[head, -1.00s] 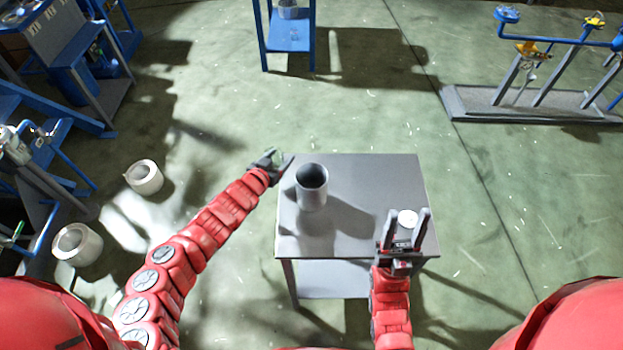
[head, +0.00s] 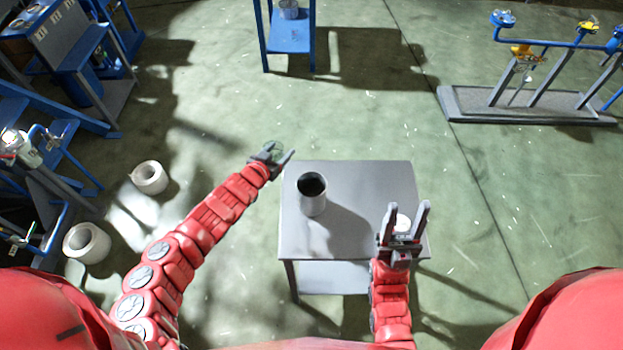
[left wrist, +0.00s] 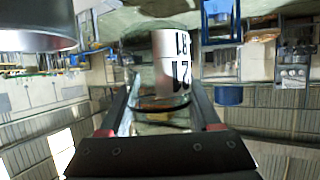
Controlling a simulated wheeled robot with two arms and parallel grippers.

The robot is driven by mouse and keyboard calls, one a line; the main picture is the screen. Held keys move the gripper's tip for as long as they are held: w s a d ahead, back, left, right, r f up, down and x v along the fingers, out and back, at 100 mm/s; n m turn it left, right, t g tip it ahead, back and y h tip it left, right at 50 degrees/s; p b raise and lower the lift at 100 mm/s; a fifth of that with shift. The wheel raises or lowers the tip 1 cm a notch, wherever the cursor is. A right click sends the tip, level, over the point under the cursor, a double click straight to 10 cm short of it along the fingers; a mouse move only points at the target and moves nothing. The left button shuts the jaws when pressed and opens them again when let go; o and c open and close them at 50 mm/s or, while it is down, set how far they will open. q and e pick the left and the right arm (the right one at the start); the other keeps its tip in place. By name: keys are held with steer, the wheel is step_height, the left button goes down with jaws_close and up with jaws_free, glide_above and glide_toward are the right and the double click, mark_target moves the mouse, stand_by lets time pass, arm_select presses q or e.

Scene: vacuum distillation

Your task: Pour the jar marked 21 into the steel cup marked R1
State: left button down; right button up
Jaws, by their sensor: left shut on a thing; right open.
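My left gripper (head: 274,158) is shut on a clear glass jar (left wrist: 160,108), held just off the left far corner of the grey table. In the left wrist view the jar sits between the fingers, its light band marked 21; a second mark above it is only partly legible. In the head view the jar is small, mostly hidden by the gripper. The steel cup (head: 312,197) stands upright on the table, to the right of the left gripper and apart from it. Its mark is not visible. My right gripper (head: 404,228) is open, fingers pointing away from me.
A small white-topped object (head: 403,221) shows between the right fingers; I cannot tell its distance from them. The grey table (head: 350,180) is otherwise bare. Two white rings (head: 150,178) lie on the floor left. A blue stand (head: 290,45) is beyond the table.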

arm_select(q)
steer(key=shift+s+d+r+p, duration=0.2)
steer(key=shift+s+r+p, duration=0.6)
steer(key=shift+p, duration=0.35)
steer(key=s+d+p, duration=0.2)
steer(key=s, duration=1.1)
steer(key=s+a+f+n+t+y+b, duration=0.1)
steer(key=a+f+n+y+b, duration=0.3)
steer(key=b, duration=1.3)
steer(key=a+f+y, duration=0.1)
steer(key=a+f, duration=0.3)
steer(key=a, duration=0.2)
steer(key=shift+f+n+b, duration=0.3)
steer(key=shift+f+b, duration=0.05)
